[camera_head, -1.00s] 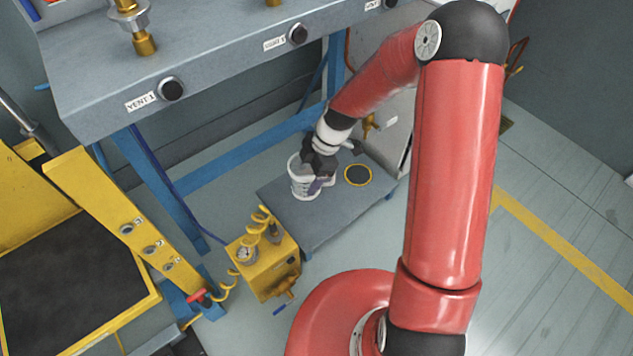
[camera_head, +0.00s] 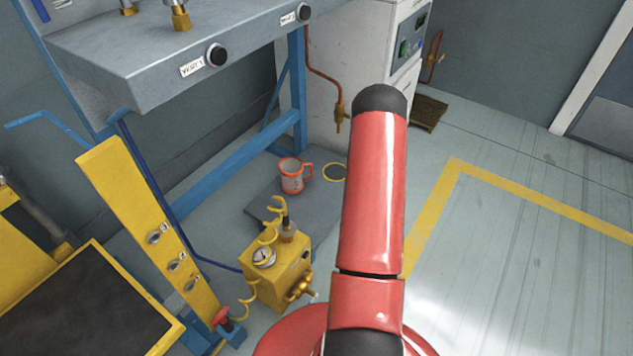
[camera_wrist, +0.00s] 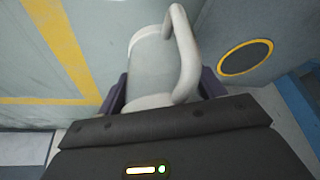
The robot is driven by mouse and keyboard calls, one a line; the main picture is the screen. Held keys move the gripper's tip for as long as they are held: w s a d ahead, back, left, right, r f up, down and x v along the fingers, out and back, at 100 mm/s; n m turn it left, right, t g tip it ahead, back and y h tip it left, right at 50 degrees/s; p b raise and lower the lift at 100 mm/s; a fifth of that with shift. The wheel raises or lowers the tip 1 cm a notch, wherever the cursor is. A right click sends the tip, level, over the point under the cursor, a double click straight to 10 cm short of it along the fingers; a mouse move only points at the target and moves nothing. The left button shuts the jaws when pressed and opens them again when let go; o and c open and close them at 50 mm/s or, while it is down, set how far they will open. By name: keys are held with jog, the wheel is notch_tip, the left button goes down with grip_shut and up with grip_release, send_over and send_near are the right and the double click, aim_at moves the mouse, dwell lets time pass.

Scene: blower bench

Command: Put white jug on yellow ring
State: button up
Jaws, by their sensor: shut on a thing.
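The white jug (camera_wrist: 150,70) with its looped handle is between the purple fingers of my gripper (camera_wrist: 163,92) in the wrist view, shut on it. In the head view my gripper and this jug are hidden behind my red arm. The yellow ring (camera_wrist: 240,73), around a dark disc, lies to the right of the jug and apart from it in the wrist view. It also shows on the low grey platform in the head view (camera_head: 323,171), left of my arm, with nothing on it.
A red-and-white mug (camera_head: 292,177) stands on the platform (camera_head: 262,207) left of the ring. A yellow box (camera_head: 277,272) with fittings stands in front. A blue frame (camera_head: 232,172) and a white cabinet (camera_head: 345,70) are behind. The floor at right is clear.

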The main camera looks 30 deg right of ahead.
jog(key=shift+d+f, duration=0.1)
jog(key=shift+d, duration=0.05)
jog(key=w+a, duration=0.1)
jog(key=w, duration=0.3)
jog(key=w+a, duration=0.2)
jog(key=w, duration=0.2)
jog(key=w+a, duration=0.1)
jog(key=w, duration=0.3)
jog(key=shift+w+a+p, duration=0.25)
jog(key=shift+p, duration=0.1)
jog(key=w, duration=0.1)
jog(key=w+a, duration=0.1)
jog(key=w, duration=0.2)
jog(key=shift+a, duration=0.4)
jog(key=shift+s+d+f, duration=0.1)
jog(key=shift+f, duration=0.2)
jog(key=shift+f+b, duration=0.15)
jog(key=shift+b, duration=0.2)
jog(key=o, duration=1)
jog(key=shift+o, duration=0.2)
